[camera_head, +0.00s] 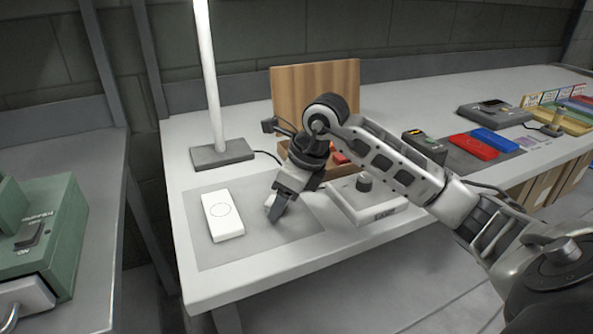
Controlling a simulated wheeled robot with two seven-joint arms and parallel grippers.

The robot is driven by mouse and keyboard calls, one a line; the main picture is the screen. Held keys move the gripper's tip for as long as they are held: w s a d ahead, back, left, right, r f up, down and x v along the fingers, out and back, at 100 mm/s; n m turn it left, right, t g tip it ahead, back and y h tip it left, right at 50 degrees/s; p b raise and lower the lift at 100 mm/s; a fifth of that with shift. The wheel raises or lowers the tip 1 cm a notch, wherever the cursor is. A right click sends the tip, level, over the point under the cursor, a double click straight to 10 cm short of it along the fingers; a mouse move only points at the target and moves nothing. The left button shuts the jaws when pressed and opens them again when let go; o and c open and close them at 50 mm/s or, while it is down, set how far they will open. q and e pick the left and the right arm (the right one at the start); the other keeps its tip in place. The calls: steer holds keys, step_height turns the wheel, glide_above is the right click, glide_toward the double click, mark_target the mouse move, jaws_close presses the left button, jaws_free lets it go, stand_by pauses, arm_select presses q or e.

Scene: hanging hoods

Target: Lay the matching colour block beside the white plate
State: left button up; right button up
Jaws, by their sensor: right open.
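The white plate (222,214), a flat rectangle with a thin circle on it, lies on a grey mat (215,258) at the front left of the table. My right gripper (273,213) points down over the mat, to the right of the plate and apart from it. It is open. A small pale patch shows at its fingers; I cannot tell whether it is a block or part of a finger. A red block (473,146) and a blue block (496,142) lie side by side on a dark mat at the right. My left gripper is out of view.
A lamp post on a dark base (222,153) stands behind the plate. A wooden box with an upright board (315,90) and red contents sits behind my right arm. A white box with a dark knob (364,183) is under the arm. Coloured trays (565,120) stand far right.

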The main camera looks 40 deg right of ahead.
steer(key=v, duration=1.6)
steer(key=shift+p, duration=0.35)
steer(key=shift+d, duration=0.1)
